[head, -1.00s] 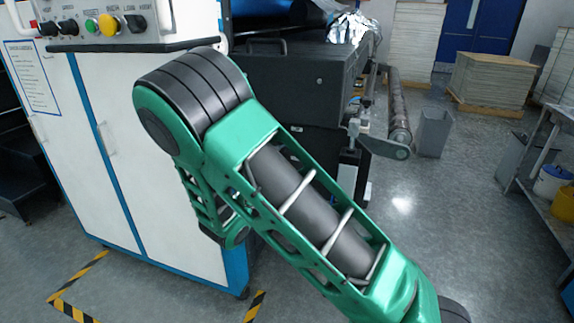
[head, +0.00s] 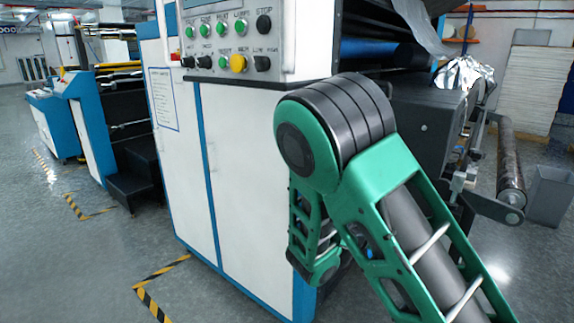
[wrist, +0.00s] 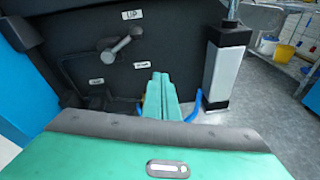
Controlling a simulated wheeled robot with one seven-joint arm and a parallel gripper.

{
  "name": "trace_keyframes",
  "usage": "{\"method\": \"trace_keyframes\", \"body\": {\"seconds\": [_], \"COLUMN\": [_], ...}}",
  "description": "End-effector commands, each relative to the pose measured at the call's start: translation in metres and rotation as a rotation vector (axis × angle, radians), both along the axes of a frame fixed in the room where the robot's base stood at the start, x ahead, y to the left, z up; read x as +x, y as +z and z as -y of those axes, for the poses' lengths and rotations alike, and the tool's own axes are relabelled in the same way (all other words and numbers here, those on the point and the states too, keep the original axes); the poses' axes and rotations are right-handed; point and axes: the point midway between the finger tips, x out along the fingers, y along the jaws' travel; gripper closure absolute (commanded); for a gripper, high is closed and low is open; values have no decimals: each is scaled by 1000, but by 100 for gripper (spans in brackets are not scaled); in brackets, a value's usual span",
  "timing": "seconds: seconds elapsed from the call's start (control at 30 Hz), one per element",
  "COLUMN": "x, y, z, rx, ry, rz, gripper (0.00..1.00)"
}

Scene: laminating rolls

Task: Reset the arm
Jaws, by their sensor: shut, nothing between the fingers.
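My green and black arm rises from the lower right in the head view and bends at a dark elbow joint in front of the white and blue machine cabinet (head: 235,150). My gripper (wrist: 161,84) shows in the wrist view with its two green fingers together and nothing between them. It points toward the dark side panel (wrist: 185,35) of the machine, which carries a lever handle (wrist: 122,46) and an "UP" label. In the head view the gripper itself is hidden or out of frame.
A control panel (head: 235,45) with buttons and knobs tops the cabinet. A roller (head: 510,165) and a grey bin (head: 549,192) stand at the right. Black steps (head: 133,178) are at the left. Striped floor tape (head: 155,285) marks the front. Open floor (head: 60,265) lies at left.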

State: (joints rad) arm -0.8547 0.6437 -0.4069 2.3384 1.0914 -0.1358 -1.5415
Motion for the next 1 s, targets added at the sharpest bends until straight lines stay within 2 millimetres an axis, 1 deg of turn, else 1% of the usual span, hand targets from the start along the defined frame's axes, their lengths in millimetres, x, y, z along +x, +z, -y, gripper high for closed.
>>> {"method": "trace_keyframes", "body": {"seconds": [0.03, 0.1, 0.17, 0.2, 0.27, 0.3, 0.43, 0.57, 0.6, 0.67, 0.7, 0.87, 1.0], "x": [-11, -29, -48, -62, -82, -96, -141, -186, -199, -218, -231, -280, -320], "y": [1, -2, -5, -7, -10, -12, -16, -17, -17, -15, -14, -3, 10], "z": [23, 51, 73, 87, 104, 113, 134, 143, 144, 144, 143, 131, 115], "rx": [79, 207, 322, 396, 502, 569, 773, 953, 1005, 1077, 1122, 1279, 1384], "ry": [-73, -188, -295, -368, -476, -547, -779, -1007, -1076, -1179, -1247, -1510, -1727], "rz": [26, 69, 113, 142, 189, 219, 324, 429, 461, 509, 541, 663, 762], "gripper": [100, 100, 100, 100, 100, 100, 100, 100, 100, 100, 100, 100, 100]}}
